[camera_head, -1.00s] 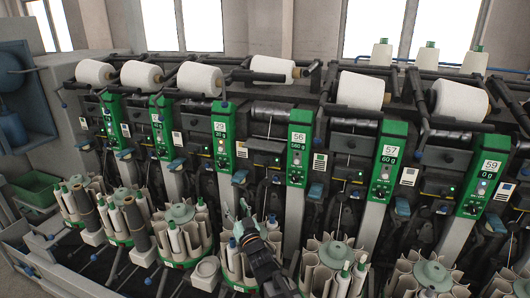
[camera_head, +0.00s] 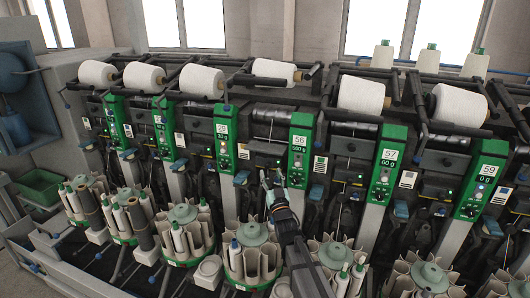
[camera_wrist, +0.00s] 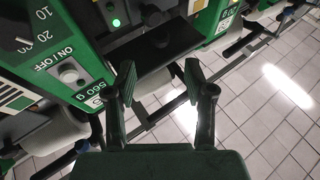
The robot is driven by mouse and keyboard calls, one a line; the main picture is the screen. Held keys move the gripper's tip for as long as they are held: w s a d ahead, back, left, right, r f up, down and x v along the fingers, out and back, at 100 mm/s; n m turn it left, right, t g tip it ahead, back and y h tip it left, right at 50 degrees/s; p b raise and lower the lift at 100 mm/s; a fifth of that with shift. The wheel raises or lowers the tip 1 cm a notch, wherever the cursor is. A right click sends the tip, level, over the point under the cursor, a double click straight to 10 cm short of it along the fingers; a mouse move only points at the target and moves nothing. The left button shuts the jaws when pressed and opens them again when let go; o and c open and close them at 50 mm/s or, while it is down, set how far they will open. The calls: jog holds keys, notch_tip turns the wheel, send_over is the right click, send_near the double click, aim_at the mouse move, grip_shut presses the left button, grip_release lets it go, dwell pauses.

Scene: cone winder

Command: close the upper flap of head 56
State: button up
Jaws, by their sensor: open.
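Head 56 carries a green control panel (camera_head: 297,158) marked 56 and 560 g. The panel also fills the left of the wrist view (camera_wrist: 60,65). A dark flat plate, apparently the upper flap (camera_wrist: 155,45), juts out beside the panel; in the head view it is a dark shape (camera_head: 266,148) left of the panel. My gripper (camera_head: 271,178) is open and empty, in front of head 56, below that plate. In the wrist view the two fingers (camera_wrist: 160,88) stand apart, with the plate beyond their tips. I cannot tell whether a finger touches it.
Panels of head 57 (camera_head: 386,165) and head 59 (camera_head: 480,185) stand to the right. White yarn cones (camera_head: 276,68) lie along the top. Round magazines with bobbins (camera_head: 252,255) stand below. Clear tiled floor (camera_wrist: 255,110) shows in the wrist view.

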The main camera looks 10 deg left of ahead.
aim_at(265, 155)
jog(key=p+x, duration=0.3)
jog(key=x, duration=0.7)
jog(key=shift+a+p, duration=0.1)
jog(key=shift+p, duration=0.2)
jog(key=shift+c, duration=0.4)
grip_shut()
